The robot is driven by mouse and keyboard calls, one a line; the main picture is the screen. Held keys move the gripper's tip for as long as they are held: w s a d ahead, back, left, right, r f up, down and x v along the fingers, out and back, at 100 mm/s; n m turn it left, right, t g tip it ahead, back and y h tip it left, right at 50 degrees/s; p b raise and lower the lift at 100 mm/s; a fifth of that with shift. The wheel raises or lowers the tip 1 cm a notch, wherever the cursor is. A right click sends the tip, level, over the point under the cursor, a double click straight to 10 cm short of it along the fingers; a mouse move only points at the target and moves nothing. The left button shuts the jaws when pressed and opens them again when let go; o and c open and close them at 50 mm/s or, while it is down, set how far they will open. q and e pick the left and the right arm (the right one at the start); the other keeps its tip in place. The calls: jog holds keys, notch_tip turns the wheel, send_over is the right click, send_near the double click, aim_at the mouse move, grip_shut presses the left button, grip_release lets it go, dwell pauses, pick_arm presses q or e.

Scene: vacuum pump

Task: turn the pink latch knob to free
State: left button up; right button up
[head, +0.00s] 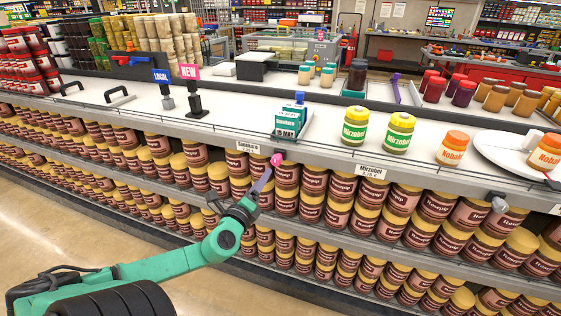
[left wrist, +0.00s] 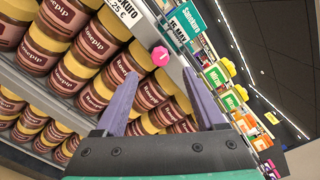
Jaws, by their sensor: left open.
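The pink latch knob (head: 276,159) sits on the front edge of the shelf, just below a teal "15 MAY" box (head: 289,120). It also shows in the left wrist view (left wrist: 160,56) as a pink, many-sided knob beyond my fingertips. My left gripper (head: 263,180), with purple fingers on a green arm, is in front of the shelf, just below the knob. In the left wrist view its two fingers (left wrist: 161,80) are spread apart with nothing between them, and the knob lies ahead of the gap. My right gripper is not in view.
Rows of brown Rosepip jars (head: 340,188) fill the shelves below. Yellow-lidded Mirzobel jars (head: 398,133) and orange-lidded Nobal jars (head: 453,148) stand on top to the right. A grey fitting (head: 499,204) is on the shelf edge. The floor (head: 60,235) in front is clear.

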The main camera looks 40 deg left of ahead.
aim_at(274, 162)
pick_arm(q)
jog(key=x, duration=1)
jog(key=shift+w+f, duration=0.1)
jog(key=shift+w, duration=0.55)
jog(key=shift+s, duration=0.1)
grip_shut()
